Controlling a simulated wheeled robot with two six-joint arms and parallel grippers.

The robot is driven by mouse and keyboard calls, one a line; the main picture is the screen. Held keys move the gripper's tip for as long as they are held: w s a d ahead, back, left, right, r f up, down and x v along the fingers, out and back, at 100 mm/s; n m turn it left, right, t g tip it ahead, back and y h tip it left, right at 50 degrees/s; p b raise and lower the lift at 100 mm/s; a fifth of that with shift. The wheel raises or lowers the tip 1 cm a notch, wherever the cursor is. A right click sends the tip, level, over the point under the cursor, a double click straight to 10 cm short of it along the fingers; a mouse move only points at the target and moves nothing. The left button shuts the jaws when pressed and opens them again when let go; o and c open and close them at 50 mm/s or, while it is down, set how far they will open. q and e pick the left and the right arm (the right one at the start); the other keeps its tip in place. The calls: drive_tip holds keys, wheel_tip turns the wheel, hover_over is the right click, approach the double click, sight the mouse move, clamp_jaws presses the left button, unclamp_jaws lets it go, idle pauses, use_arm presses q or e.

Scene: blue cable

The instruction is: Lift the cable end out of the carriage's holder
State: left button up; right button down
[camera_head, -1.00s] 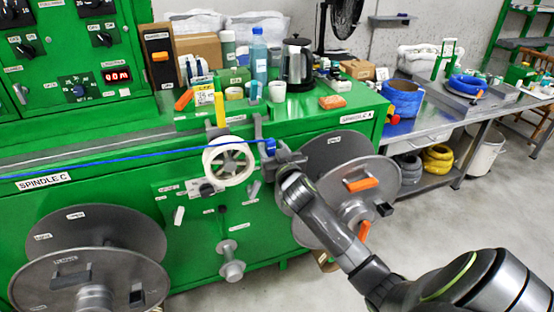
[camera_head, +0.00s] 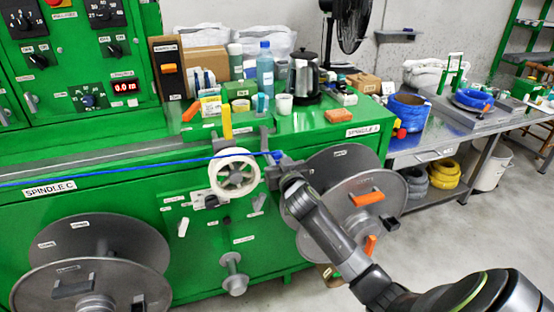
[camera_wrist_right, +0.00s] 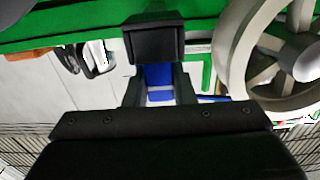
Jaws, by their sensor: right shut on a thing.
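The blue cable (camera_head: 130,170) runs from the left edge across the green machine, past the white spoked wheel (camera_head: 234,173), to its end at the carriage. My right gripper (camera_head: 277,163) is at the cable end, just right of the wheel. In the right wrist view the gripper (camera_wrist_right: 160,92) is shut on the blue cable end (camera_wrist_right: 158,78), with a finger on each side. A dark block (camera_wrist_right: 153,40), perhaps part of the carriage's holder, is just beyond it. I cannot tell whether the end is still inside the holder. My left gripper is not in view.
A large grey spool (camera_head: 350,205) stands behind my right arm; another (camera_head: 90,260) is at the lower left. Bottles, a kettle (camera_head: 303,75) and boxes crowd the machine top. A side table (camera_head: 450,135) at the right holds blue cable coils (camera_head: 408,112).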

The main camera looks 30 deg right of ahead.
sight(277, 153)
drive_tip(key=shift+r+p, duration=0.9)
drive_tip(key=shift+r, duration=0.1)
idle(1.6)
drive_tip(key=shift+r+p, duration=2.4)
drive_tip(key=shift+r, duration=0.35)
